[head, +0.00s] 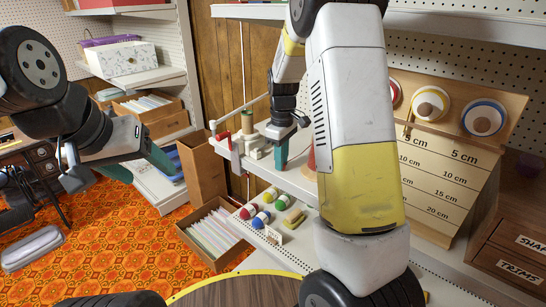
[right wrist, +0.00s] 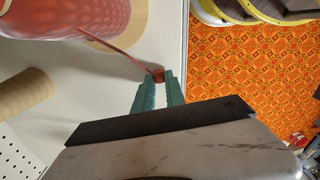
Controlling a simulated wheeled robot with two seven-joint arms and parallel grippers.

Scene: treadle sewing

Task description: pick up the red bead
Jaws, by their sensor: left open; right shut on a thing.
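The red bead (right wrist: 158,74) is small and sits between the fingertips of my right gripper (right wrist: 158,82) in the right wrist view. A thin red strand runs from it toward a large red spool (right wrist: 60,15). My right gripper's teal fingers are shut on the bead above the white shelf. In the head view my right gripper (head: 281,155) points down over the shelf, and the bead cannot be made out there. My left gripper (head: 158,158) is open at the left, away from the shelf, with nothing seen in it.
Several coloured balls (head: 257,210) rest on the lower perforated surface. A cardboard box (head: 213,235) of folders stands on the orange carpet.

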